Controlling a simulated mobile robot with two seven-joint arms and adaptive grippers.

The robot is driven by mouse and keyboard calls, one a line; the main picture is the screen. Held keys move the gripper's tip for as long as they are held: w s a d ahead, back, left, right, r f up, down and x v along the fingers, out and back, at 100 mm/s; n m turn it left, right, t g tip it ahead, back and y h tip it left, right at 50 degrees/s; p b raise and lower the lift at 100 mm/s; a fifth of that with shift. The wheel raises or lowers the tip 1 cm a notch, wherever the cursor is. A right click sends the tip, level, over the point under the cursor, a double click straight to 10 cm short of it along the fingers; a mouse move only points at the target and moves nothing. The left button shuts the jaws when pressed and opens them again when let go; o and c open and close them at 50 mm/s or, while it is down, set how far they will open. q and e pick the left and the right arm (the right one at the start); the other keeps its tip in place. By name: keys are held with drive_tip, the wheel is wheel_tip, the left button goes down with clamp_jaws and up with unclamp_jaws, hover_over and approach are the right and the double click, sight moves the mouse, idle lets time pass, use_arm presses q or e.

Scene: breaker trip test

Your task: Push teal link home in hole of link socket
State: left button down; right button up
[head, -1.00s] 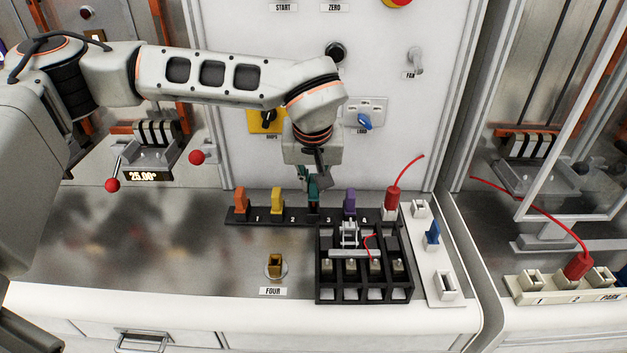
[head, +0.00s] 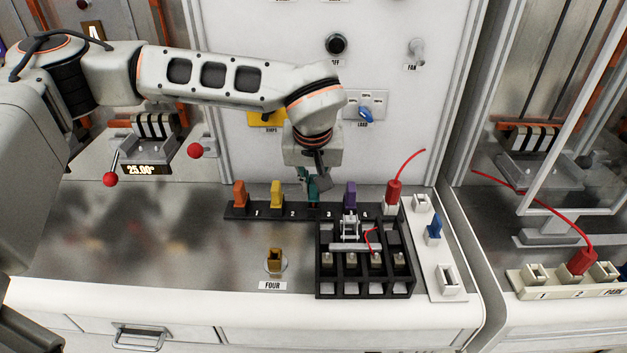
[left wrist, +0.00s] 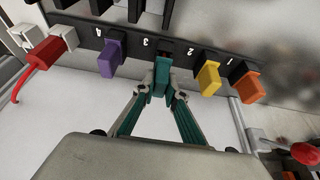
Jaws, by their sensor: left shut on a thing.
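The teal link (left wrist: 161,77) is between the fingertips of my left gripper (left wrist: 160,90), which is shut on it. In the head view the left gripper (head: 312,186) points down at the black link socket strip (head: 262,213), over the place marked 3. The teal link (head: 314,190) stands roughly upright there, between the yellow and purple links. Its lower end meets or nearly meets the strip; I cannot tell how deep it sits. A small dark red patch shows at its foot in the left wrist view. My right gripper is not in view.
Orange (head: 239,194), yellow (head: 277,194) and purple (head: 350,194) links stand in the strip, with a red plug (head: 393,193) at its right end. A black compartment tray (head: 365,293) is in front. A brown link (head: 274,260) stands at FOUR. The bench's left part is clear.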

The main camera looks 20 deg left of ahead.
use_arm(q)
drive_tip(key=shift+f+b, duration=0.45)
drive_tip(key=shift+f, duration=0.4)
drive_tip(key=c, duration=2)
unclamp_jaws()
drive_tip(key=shift+o, duration=0.2)
drive_tip(key=shift+r, duration=0.1)
drive_tip(key=v, duration=1.1)
drive_tip(key=shift+s+r, duration=0.25)
drive_tip(key=shift+r, duration=0.1)
drive_tip(key=shift+d, duration=0.1)
